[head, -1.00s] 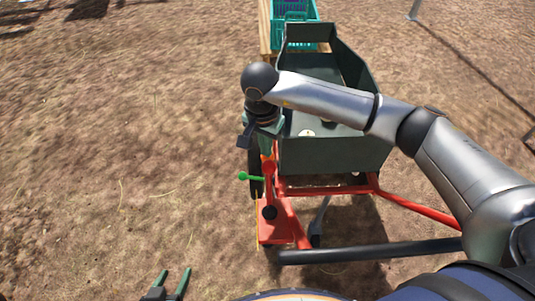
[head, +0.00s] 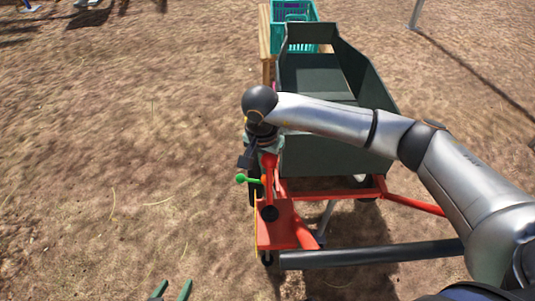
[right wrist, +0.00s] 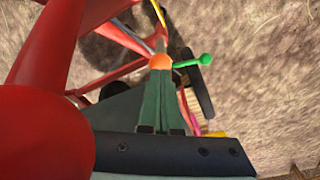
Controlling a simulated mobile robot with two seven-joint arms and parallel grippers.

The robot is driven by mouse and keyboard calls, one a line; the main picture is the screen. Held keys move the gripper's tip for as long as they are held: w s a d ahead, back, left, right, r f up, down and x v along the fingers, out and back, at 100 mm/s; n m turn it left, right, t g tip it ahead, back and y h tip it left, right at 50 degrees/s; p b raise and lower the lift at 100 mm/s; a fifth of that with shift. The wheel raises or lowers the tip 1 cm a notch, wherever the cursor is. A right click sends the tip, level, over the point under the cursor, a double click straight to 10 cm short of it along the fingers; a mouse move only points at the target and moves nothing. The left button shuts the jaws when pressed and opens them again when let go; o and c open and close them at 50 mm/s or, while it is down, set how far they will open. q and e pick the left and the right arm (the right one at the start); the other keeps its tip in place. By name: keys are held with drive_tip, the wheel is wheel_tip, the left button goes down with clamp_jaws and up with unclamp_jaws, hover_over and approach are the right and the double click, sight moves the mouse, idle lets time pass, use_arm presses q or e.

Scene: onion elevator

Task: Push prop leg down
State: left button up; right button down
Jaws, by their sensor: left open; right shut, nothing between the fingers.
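A grey leg (head: 326,219), likely the prop leg, slants down behind the dark drawbar of the red cart frame (head: 412,203) in the head view. A red lever (head: 269,177) and a green-knobbed handle (head: 244,179) stand at the frame's front left. My right arm reaches over the cart from the right. Its gripper is mostly hidden in the head view; in the right wrist view its green fingers (right wrist: 160,75) are shut and empty, tips at an orange ball (right wrist: 159,61). I cannot tell whether they touch. My left gripper (head: 172,291) is open at the bottom edge, away from the cart.
A dark green cart box (head: 325,155) stands on the red frame. A teal crate (head: 292,38) is behind it. The dark drawbar (head: 370,254) crosses the front. Dry open ground (head: 120,150) lies free to the left.

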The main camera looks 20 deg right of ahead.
drive_tip(key=shift+s+a+r+p, duration=0.2)
drive_tip(key=shift+s+a+r, duration=0.15)
drive_tip(key=shift+s+a, duration=0.25)
drive_tip(key=shift+s+a+r+p, duration=0.2)
drive_tip(key=shift+s+a+r, duration=0.1)
drive_tip(key=shift+s+a, duration=0.2)
drive_tip(key=shift+w, duration=0.1)
wheel_tip(320, 180, up, 13)
drive_tip(key=a, duration=0.1)
drive_tip(key=shift+s+f+p, duration=0.2)
drive_tip(key=shift+s+p, duration=0.25)
